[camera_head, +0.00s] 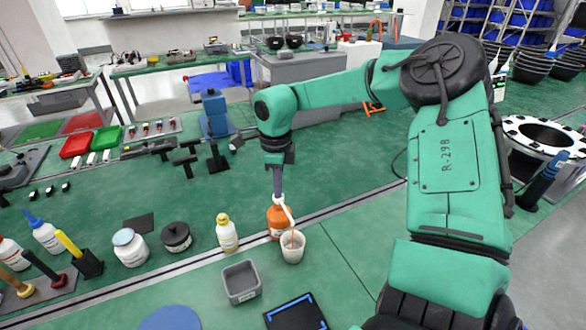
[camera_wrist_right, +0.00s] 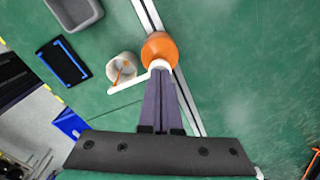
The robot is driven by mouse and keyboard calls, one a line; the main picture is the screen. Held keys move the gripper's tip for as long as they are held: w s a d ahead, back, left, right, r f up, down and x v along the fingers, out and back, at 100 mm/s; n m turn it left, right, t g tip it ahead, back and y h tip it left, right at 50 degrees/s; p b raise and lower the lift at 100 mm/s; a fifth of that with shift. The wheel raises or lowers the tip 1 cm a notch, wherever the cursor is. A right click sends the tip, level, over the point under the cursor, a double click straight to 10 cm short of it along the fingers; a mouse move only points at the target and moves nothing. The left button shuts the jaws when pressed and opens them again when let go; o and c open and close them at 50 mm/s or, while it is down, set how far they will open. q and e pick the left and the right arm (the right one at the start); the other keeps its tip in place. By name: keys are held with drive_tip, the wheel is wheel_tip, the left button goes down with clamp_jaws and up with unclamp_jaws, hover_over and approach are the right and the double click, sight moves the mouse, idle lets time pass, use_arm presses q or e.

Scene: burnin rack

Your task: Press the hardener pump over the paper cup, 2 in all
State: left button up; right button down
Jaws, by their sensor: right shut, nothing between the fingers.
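The hardener pump is an orange bottle (camera_head: 279,224) with a white pump head and a long spout; it also shows in the right wrist view (camera_wrist_right: 160,47). The spout reaches over the white paper cup (camera_head: 292,249), also seen in the right wrist view (camera_wrist_right: 111,67). An orange streak or stick shows inside the cup. My right gripper (camera_head: 278,193) is shut and empty, pointing down with its fingertips right at the top of the pump head. In the right wrist view the closed fingers (camera_wrist_right: 161,75) partly hide the pump head; I cannot tell whether they touch. My left gripper is not in view.
A grey open bin (camera_head: 241,288) and a black pad with blue edging (camera_head: 295,314) lie in front of the cup. A yellow-capped bottle (camera_head: 227,236), a dark lidded jar (camera_head: 176,238) and a white jar (camera_head: 130,250) stand left. The green table is clear right of the cup.

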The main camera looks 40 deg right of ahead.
drive_tip(key=shift+s+f, duration=0.1)
drive_tip(key=shift+r+p, duration=0.75)
drive_tip(key=shift+r, duration=0.6)
wheel_tip(320, 180, up, 6)
drive_tip(key=p, duration=0.3)
drive_tip(key=shift+p, duration=0.35)
